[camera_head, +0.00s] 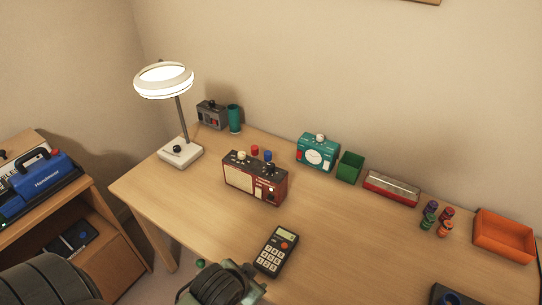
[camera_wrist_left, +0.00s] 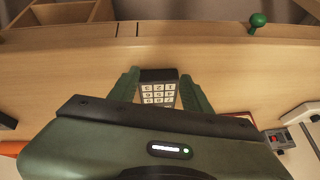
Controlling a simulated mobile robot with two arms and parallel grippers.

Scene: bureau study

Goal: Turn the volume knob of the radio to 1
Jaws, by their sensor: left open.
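The radio (camera_head: 250,184) is a red box with a cream front grille, standing upright on the desk left of its middle. Small knobs sit on its top, a pale one (camera_head: 241,155) and a dark one (camera_head: 270,168); their markings are too small to read. My left gripper (camera_head: 250,274) is at the desk's front, below the radio in the picture and apart from it. In the left wrist view its green fingers (camera_wrist_left: 160,90) are spread and empty, with the calculator (camera_wrist_left: 158,88) showing between them. My right gripper is not in view.
The black calculator (camera_head: 276,250) lies in front of the radio. A white lamp (camera_head: 180,152) stands left. An orange tray (camera_head: 503,238) stands right.

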